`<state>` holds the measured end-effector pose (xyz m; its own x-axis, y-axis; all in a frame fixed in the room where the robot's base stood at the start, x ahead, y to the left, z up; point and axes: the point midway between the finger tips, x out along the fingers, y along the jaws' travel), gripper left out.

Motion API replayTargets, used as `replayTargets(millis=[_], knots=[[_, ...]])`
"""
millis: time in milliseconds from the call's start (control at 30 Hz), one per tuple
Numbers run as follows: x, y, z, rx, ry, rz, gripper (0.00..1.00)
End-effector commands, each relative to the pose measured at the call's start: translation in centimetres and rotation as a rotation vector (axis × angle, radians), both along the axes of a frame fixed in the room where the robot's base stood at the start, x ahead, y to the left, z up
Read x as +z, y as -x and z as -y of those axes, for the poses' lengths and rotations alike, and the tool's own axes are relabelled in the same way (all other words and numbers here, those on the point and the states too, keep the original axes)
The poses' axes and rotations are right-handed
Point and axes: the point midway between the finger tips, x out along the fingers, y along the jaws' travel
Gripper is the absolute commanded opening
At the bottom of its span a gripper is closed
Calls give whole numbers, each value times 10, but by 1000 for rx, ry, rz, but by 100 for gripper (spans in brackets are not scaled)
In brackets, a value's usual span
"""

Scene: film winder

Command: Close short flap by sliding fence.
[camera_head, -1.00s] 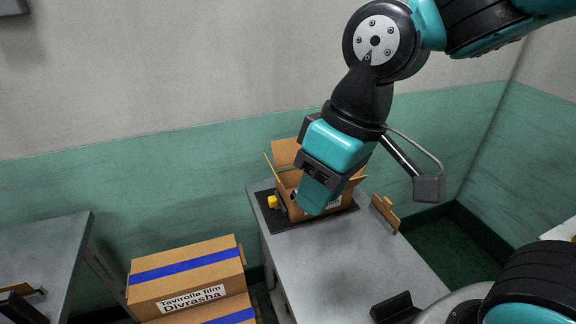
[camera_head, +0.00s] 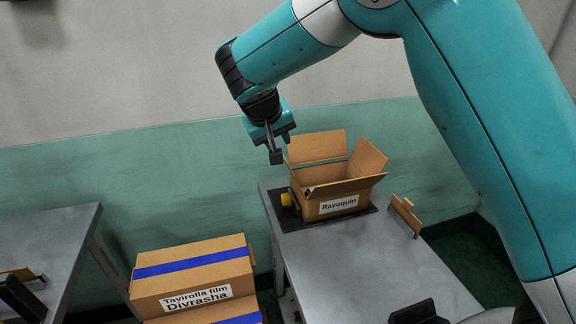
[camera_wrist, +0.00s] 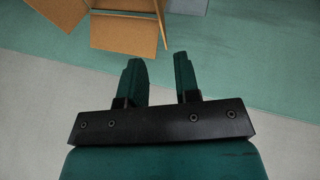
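An open cardboard box labelled Ravoquin (camera_head: 338,205) stands on a black mat (camera_head: 290,222) at the far end of the grey table. Its back flap (camera_head: 316,147) stands up and its right short flap (camera_head: 367,158) leans up and outward. A narrow flap edge shows at the left. A black fixture with a yellow knob (camera_head: 287,199), perhaps the sliding fence, sits against the box's left side. My gripper (camera_head: 276,134) is above and left of the box, apart from it. In the wrist view my gripper (camera_wrist: 160,78) is open and empty, with cardboard flaps (camera_wrist: 125,32) ahead.
An upright cardboard piece on a small base (camera_head: 405,215) stands right of the box. A black part (camera_head: 415,312) lies at the near table edge. Tavirolla film boxes (camera_head: 192,275) are stacked left of the table. Another grey table (camera_head: 50,245) is further left.

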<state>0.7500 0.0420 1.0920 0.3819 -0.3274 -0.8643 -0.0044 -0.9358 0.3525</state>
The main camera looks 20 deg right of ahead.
Motion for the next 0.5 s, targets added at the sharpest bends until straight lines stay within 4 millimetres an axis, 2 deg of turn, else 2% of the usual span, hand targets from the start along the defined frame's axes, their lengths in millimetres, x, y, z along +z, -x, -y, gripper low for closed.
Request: replayTargets(millis=[300,500], knots=[[-64,-28,26,-4,0,-4,30],[-95,-42,37,-3,-1,-2,30]])
